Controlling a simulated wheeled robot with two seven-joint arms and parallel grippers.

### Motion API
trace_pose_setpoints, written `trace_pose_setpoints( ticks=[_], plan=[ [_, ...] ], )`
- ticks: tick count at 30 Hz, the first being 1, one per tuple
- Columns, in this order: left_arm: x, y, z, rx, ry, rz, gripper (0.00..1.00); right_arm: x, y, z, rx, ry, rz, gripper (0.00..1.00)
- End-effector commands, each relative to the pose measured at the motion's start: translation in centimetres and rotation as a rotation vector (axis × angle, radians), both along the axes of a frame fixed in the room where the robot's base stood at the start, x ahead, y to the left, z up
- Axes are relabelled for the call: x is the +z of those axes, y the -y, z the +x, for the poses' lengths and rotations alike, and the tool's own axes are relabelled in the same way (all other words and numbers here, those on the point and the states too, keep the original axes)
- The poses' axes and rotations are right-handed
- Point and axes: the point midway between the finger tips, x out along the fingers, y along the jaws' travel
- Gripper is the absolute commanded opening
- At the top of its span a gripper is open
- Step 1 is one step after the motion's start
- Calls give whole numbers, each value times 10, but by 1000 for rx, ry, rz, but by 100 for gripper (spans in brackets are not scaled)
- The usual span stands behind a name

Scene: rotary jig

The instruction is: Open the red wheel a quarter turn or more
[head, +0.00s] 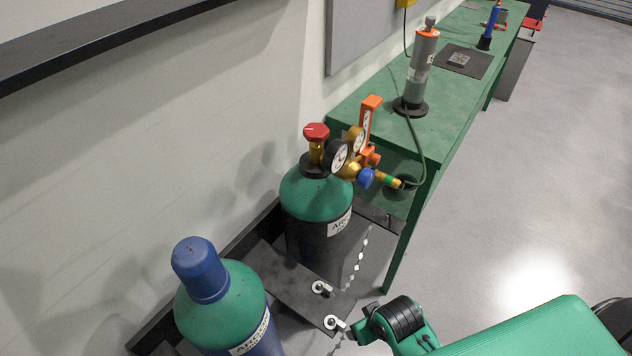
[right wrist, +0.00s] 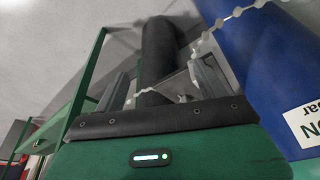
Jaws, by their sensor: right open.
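The red wheel (head: 316,131) sits on top of a brass valve on the rear gas cylinder (head: 318,190), which has a green shoulder and a black body. A pressure gauge (head: 336,155) and regulator with a blue knob (head: 366,178) are fitted beside it. My right arm comes in at the bottom right of the head view, well below and in front of the wheel. In the right wrist view my right gripper (right wrist: 162,88) is open, its two grey fingers apart with nothing held. The red wheel is not visible there. My left gripper is out of view.
A blue-capped cylinder (head: 207,270) stands at the front left. A chain (head: 356,258) hangs by the cylinders, near two hooks. A green bench (head: 450,105) along the wall holds a grey tube device (head: 419,65).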

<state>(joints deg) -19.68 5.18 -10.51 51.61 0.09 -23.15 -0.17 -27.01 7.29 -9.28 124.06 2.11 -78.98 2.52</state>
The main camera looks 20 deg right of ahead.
Motion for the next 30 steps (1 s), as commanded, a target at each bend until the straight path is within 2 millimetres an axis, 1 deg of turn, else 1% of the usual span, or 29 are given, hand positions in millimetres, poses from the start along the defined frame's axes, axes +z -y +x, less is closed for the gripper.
trace_pose_setpoints(
  ticks=[1, 3, 5, 11, 14, 18, 21, 24, 30],
  plan=[
    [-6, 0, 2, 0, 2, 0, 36, 6, 0, -1, 0, 8, 2, 73],
    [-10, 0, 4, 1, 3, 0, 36, 20, -2, 0, 1, 19, 11, 73],
    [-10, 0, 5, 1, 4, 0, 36, 33, -11, 14, 2, 35, 37, 73],
    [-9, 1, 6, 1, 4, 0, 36, 56, -41, 59, 5, 62, 122, 73],
    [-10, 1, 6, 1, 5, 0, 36, 71, -58, 84, 8, 74, 163, 73],
    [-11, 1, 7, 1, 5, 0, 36, 99, -82, 121, 19, 83, 217, 73],
    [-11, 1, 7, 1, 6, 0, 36, 121, -97, 145, 25, 82, 245, 73],
    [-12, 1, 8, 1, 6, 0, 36, 144, -110, 166, 30, 78, 261, 73],
    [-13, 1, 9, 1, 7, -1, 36, 190, -125, 201, 21, 61, 258, 73]
  ],
)
